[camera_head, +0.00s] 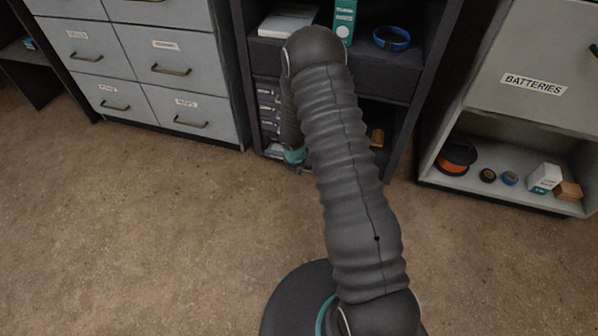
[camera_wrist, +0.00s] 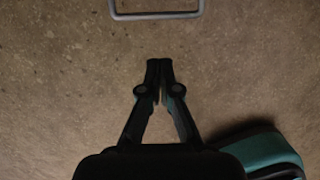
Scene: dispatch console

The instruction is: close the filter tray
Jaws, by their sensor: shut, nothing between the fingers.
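My gripper (camera_wrist: 160,68) is shut and empty, with its fingertips together over the brown floor in the wrist view. A grey U-shaped handle (camera_wrist: 155,15) shows at the top edge of that view, beyond the fingertips and apart from them. The part it belongs to is out of the frame, so I cannot tell whether it is the filter tray's. In the head view my arm hides the gripper and much of the dark cabinet (camera_head: 412,55). No filter tray can be made out there.
Grey labelled drawers (camera_head: 170,60) stand at the left, shut. A grey cabinet marked BATTERIES (camera_head: 535,55) stands at the right, with an orange-and-black spool (camera_head: 455,158) and small boxes on its low shelf. A blue ring (camera_head: 392,38) lies on the dark cabinet. The front floor is clear.

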